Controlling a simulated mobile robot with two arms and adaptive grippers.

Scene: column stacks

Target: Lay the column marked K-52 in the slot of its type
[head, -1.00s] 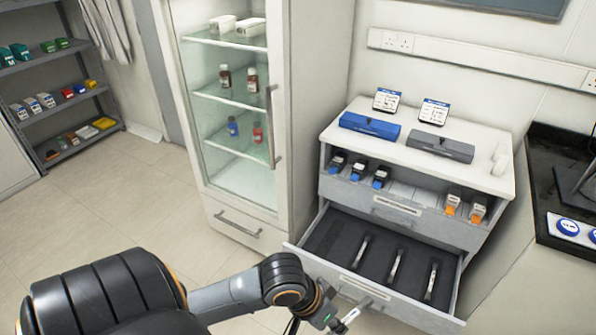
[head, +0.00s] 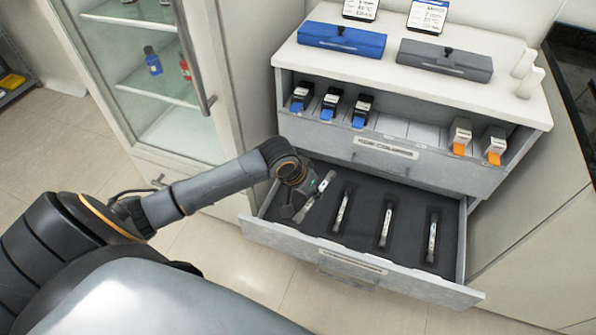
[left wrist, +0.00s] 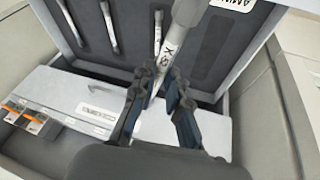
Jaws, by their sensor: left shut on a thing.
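My left gripper (head: 304,204) is over the left end of the open drawer (head: 465,240). It is shut on a slim white column (head: 319,190), which is tilted. In the left wrist view the column (left wrist: 172,42) carries the mark K-5 and a last character that is hard to read, and sits between the two fingers (left wrist: 155,92). The drawer has a dark insert with narrow slots. Three slots hold columns: one nearer (head: 342,210), one in the middle (head: 386,225) and one at the right (head: 432,238). An empty-looking dark slot (left wrist: 209,45) shows beside the held column. My right gripper is out of view.
Above the drawer, a shelf holds blue-ended boxes (head: 331,103) and orange-ended boxes (head: 495,145). A blue case (head: 342,38) and a grey case (head: 445,60) stand on top. A glass-door cabinet (head: 150,65) stands to the left, close to my arm.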

